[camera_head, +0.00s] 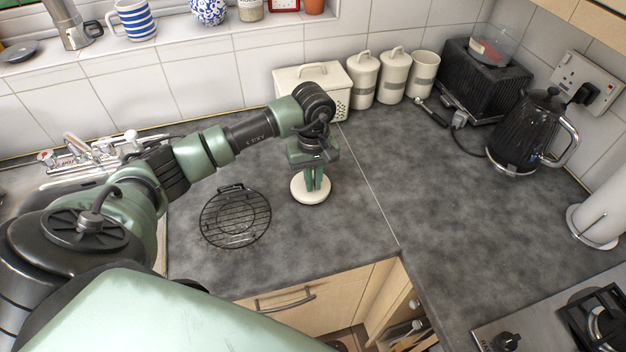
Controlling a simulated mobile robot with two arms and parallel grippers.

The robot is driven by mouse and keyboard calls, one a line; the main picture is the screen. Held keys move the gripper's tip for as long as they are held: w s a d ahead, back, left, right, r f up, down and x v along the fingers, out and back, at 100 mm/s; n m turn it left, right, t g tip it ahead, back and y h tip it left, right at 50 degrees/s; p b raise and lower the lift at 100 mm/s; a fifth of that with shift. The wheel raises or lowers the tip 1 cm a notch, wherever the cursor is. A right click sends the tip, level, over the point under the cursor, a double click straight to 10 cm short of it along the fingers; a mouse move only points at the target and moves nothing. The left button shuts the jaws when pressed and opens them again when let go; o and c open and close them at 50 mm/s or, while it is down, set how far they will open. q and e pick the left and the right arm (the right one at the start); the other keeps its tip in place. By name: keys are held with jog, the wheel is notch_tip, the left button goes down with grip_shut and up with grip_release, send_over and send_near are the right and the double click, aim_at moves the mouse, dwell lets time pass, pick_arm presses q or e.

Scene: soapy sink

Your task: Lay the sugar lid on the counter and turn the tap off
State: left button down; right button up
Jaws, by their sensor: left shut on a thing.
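A round cream lid (311,190) is at the grey counter (350,235), right of the wire rack. My left gripper (313,181) points down and is shut on the lid from above. The lid looks level, at or just above the counter surface; I cannot tell whether it touches. Three cream canisters stand at the back, and the right one (423,70) shows no knob on top. The tap (95,152) is at the left by the sink, partly hidden behind my left arm. I cannot tell whether water runs. My right gripper is not in view.
A round black wire rack (235,216) lies left of the lid. A cream bread bin (312,88) stands behind my gripper. A black toaster (484,78) and black kettle (530,132) stand at the back right. The counter right of the lid is clear.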

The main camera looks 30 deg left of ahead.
pick_arm(q)
jog(key=c, duration=1.5)
grip_release()
jog(key=shift+r+p, duration=0.25)
jog(key=shift+p, duration=0.2)
notch_tip(320, 180, up, 12)
jog(key=b, duration=0.4)
jog(key=shift+f+b, duration=0.1)
jog(key=shift+b, duration=0.3)
jog(key=shift+f, duration=0.15)
